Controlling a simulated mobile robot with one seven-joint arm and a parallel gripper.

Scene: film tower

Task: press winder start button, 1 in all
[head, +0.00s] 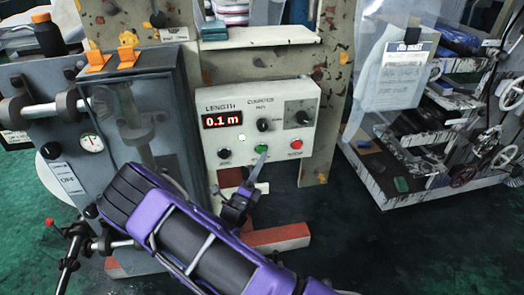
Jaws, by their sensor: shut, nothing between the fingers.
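The winder's control box (306,103) is a pale panel with a "LENGTH" display (222,119) reading 0.1 m in red. A green button (261,149) sits low in the middle of its face, and a red button (296,144) is to its right. The small labels under the buttons are too small to read. My gripper (263,157) is shut and empty, reaching up from below. Its tip overlaps the lower edge of the green button in this view; I cannot tell whether it touches.
Black knobs (264,125) and a small white light (242,137) share the panel. A grey cabinet (155,100) with a gauge (91,143) stands at left. A cart with shelves (400,190) stands at right. Dark green floor (345,235) is clear between.

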